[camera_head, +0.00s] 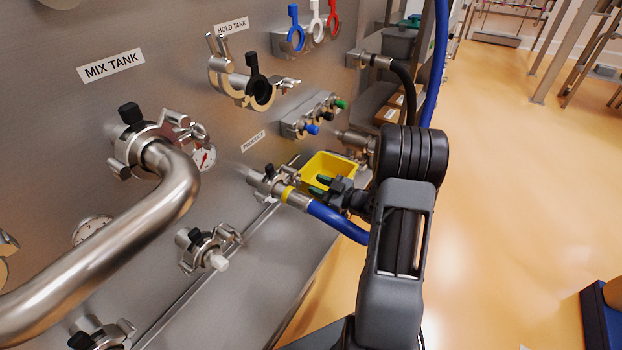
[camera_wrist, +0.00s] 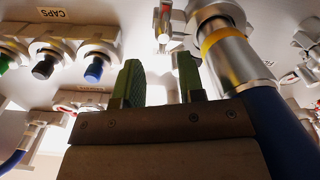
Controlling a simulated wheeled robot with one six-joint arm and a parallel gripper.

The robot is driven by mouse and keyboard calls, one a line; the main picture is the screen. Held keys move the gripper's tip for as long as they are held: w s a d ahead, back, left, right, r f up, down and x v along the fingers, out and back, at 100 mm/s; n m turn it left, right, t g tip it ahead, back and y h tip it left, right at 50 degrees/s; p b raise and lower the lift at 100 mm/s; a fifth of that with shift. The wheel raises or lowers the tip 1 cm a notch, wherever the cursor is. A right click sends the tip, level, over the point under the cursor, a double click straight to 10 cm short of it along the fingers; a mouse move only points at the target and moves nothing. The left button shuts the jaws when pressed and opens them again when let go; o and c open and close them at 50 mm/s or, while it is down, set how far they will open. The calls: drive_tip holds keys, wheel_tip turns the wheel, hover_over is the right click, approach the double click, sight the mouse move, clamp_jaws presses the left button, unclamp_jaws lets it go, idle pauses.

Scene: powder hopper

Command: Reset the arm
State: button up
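My gripper (camera_head: 322,184) is at the end of my dark arm, close to the steel panel. In the wrist view its two green-padded fingers (camera_wrist: 160,82) stand apart with nothing between them. A blue hose (camera_head: 338,222) with a yellow-banded metal end (camera_head: 293,197) joins the clamped port under the PRODUCT label. The hose end lies just beside my gripper; in the wrist view its metal end (camera_wrist: 228,62) is right of the fingers. I cannot tell whether they touch.
A yellow bin (camera_head: 325,166) sits behind my gripper. A thick steel pipe (camera_head: 110,255) runs from the MIX TANK port. Coloured caps (camera_head: 312,129) are on a rack above. Another blue hose (camera_head: 437,60) hangs behind my arm. The orange floor at right is mostly clear.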

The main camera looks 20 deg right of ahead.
drive_tip(key=v, duration=0.2)
drive_tip(key=shift+s+d, duration=0.15)
drive_tip(key=shift+s, duration=0.05)
